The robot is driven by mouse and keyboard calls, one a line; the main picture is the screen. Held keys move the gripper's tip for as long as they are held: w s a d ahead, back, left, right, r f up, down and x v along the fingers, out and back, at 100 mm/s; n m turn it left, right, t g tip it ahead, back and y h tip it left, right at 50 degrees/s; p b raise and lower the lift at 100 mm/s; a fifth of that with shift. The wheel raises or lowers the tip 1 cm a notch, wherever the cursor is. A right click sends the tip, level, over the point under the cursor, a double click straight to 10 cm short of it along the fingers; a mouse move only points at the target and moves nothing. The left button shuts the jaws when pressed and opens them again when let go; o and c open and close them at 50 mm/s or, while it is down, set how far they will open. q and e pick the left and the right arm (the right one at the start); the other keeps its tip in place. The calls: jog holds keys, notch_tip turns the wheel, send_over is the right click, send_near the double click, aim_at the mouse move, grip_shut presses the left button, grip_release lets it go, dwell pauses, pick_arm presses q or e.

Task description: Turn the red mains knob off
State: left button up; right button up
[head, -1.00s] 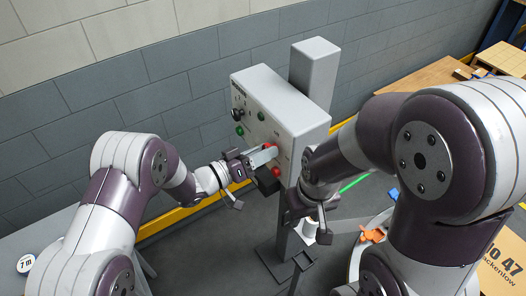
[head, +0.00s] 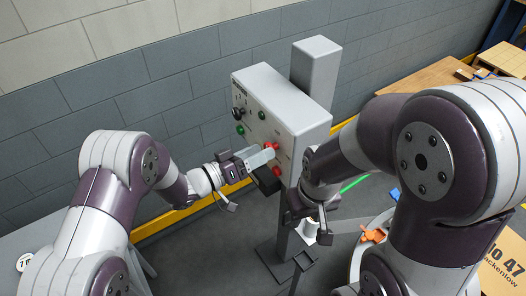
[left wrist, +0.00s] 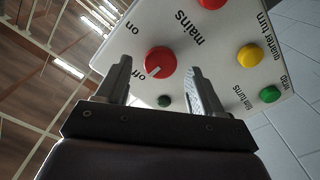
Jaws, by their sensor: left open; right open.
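The red mains knob (left wrist: 160,62) is on the light panel in the left wrist view, beside the printed words "mains", "on" and "off". Its white mark points to the lower left, at the "off" word. My left gripper (left wrist: 160,70) is open, with one finger on each side of the knob in that view; I cannot tell whether they touch it. In the head view the left gripper (head: 268,154) is at the panel's front, and a red knob (head: 268,146) shows at its fingertips. My right gripper (head: 309,222) is open and empty beside the post, below the panel.
The grey panel box (head: 290,105) stands on a post (head: 314,70) near the block wall. Another red knob (head: 276,171) and green knobs (head: 262,115) are on its face. The left wrist view shows a yellow knob (left wrist: 250,55) and a green knob (left wrist: 270,94) close by.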

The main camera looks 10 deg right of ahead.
pick_arm(q)
jog(key=b+v, duration=0.2)
jog(key=v, duration=0.9)
jog(key=shift+b, duration=0.3)
